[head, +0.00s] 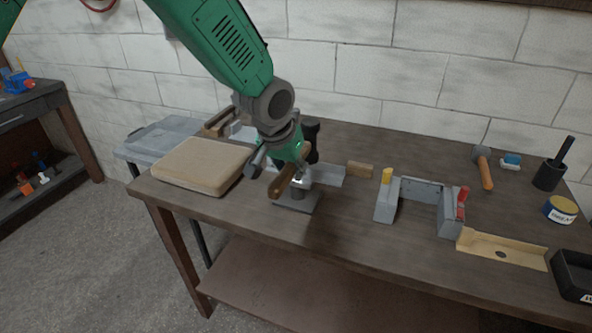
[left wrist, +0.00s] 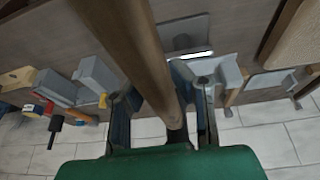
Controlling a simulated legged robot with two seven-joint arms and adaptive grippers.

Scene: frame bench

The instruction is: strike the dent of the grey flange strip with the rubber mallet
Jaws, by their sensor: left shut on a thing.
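My left gripper (head: 282,172) is shut on the wooden handle (head: 282,183) of a mallet. The handle also crosses the left wrist view (left wrist: 135,50), running between the two fingers (left wrist: 165,103). A black head-like block (head: 312,138) shows just behind the gripper, partly hidden by it; it appears to be the mallet head. The grey flange strip (head: 327,176) lies beyond and right of the gripper, partly covered by gripper and mallet. I cannot make out its dent. A small grey stand with a flat base (head: 296,203) is below the gripper. My right gripper is not in view.
A tan pad (head: 203,166) lies left on the bench (head: 350,229). The bench front-centre is clear.

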